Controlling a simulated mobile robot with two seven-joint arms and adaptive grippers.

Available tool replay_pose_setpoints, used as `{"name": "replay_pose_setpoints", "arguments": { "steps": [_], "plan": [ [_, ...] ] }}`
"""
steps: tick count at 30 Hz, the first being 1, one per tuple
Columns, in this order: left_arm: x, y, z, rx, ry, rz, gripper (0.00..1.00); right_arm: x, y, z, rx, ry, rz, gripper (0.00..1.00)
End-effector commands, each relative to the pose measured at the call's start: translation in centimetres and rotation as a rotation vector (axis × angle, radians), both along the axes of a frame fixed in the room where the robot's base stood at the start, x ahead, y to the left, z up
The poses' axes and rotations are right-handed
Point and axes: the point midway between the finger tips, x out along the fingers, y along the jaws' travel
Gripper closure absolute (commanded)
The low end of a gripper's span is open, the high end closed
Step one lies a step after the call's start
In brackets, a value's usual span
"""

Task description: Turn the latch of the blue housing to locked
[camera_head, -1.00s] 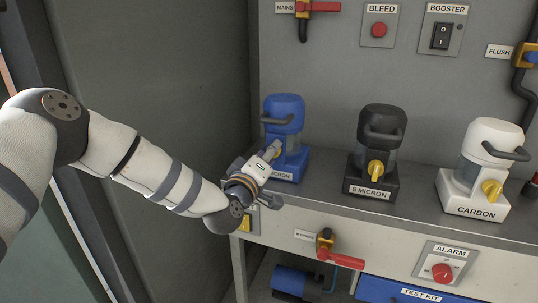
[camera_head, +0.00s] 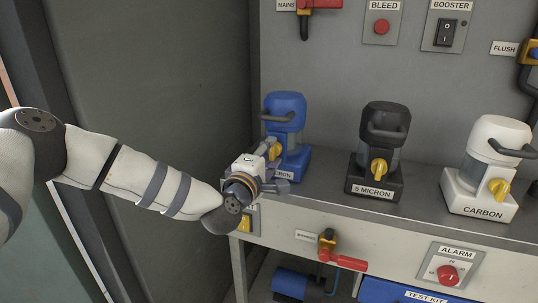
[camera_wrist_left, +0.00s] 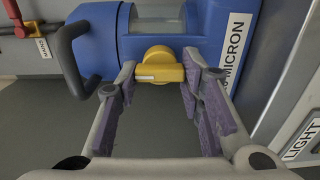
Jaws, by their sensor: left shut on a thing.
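The blue housing (camera_head: 284,108) stands on the counter at the back left, with a dark handle on its upper part. Its yellow latch (camera_head: 275,150) shows at the front, partly hidden by my left gripper (camera_head: 270,160). In the left wrist view the latch (camera_wrist_left: 158,68) is a round knob with a bar lying across the picture. My left gripper's purple-padded fingers (camera_wrist_left: 160,82) stand on both sides of that bar, shut on it. The blue housing (camera_wrist_left: 210,35) also fills the top there. My right gripper is not in view.
The black 5 MICRON housing (camera_head: 383,130) and the white CARBON housing (camera_head: 495,150) stand to the right on the counter, each with a yellow latch. A grey wall (camera_head: 185,80) rises close on the left. A red bypass valve handle (camera_head: 342,261) lies below the counter edge.

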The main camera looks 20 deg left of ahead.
Motion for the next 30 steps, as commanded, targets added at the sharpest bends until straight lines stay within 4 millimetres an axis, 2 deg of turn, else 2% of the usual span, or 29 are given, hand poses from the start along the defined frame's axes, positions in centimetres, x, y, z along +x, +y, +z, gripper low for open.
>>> {"name": "replay_pose_setpoints", "arguments": {
  "steps": [14,15,17,26,30],
  "plan": [
    [0.0,-0.1,0.0,-0.014,0.001,-0.003,0.93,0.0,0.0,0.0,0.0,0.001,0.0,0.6],
    [0.0,-0.1,0.0,-0.014,0.001,-0.003,0.56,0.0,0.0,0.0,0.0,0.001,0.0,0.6],
    [0.0,-0.1,0.0,-0.013,0.001,-0.003,0.44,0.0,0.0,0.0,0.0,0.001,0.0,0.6],
    [-0.1,-0.1,0.0,-0.012,0.001,-0.002,0.44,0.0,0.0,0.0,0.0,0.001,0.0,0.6],
    [-2.2,0.0,-0.1,-0.014,0.003,-0.003,0.44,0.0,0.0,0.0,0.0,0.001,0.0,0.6]
  ]
}}
